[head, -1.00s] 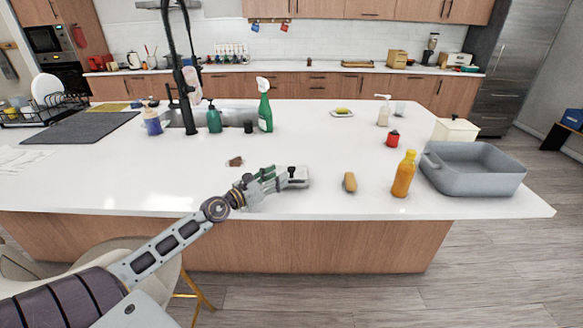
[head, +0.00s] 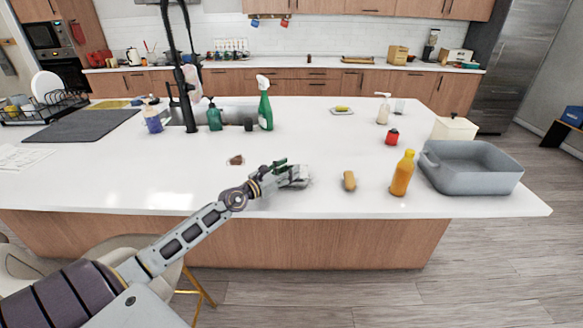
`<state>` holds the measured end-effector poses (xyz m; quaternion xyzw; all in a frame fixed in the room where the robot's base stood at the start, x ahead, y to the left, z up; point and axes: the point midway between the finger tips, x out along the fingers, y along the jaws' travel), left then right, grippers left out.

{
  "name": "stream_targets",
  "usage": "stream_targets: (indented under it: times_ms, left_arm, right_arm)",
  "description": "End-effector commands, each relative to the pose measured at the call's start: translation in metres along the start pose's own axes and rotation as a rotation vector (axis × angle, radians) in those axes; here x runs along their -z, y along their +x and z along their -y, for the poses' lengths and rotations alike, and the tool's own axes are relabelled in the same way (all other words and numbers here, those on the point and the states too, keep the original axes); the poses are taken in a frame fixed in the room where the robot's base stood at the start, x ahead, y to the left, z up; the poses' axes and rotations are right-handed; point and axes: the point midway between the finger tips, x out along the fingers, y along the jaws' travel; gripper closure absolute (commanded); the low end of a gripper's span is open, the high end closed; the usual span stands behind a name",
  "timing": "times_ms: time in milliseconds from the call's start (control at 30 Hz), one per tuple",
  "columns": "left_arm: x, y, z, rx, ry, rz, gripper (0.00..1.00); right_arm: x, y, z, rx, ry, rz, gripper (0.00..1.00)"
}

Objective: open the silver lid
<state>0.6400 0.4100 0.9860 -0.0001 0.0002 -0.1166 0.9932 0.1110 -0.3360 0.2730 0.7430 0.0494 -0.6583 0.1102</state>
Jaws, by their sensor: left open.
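A small silver object (head: 299,180), low and box-like, lies on the white island counter near its front edge; it is the only likely silver lid that I see. My left gripper (head: 284,172) reaches in from the left and is open at its left side, overlapping it in the picture. The gripper hides much of the object, so I cannot tell whether they touch or whether the lid is raised. My right gripper is not in view.
A tan oblong item (head: 349,181), an orange bottle (head: 403,173) and a grey roasting pan (head: 472,167) stand to the right. A brown piece (head: 236,160) lies behind my left wrist. The counter (head: 180,180) is clear to the left.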

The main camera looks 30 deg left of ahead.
Motion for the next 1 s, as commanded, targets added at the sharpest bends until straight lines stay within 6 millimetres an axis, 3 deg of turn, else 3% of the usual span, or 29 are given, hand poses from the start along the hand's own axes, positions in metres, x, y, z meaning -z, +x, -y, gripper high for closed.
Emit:
stream_targets:
  times_ms: [333,767,1000]
  left_arm:
    - [-0.001,0.017,0.001,0.001,0.000,0.002,0.55]
    - [0.000,0.019,0.001,0.001,0.000,0.000,0.55]
    - [0.000,0.019,0.001,0.001,0.000,0.000,0.83]
  right_arm:
    - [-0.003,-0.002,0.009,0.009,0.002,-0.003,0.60]
    - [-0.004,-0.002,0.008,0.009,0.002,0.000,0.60]
    - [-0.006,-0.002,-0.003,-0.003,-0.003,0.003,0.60]
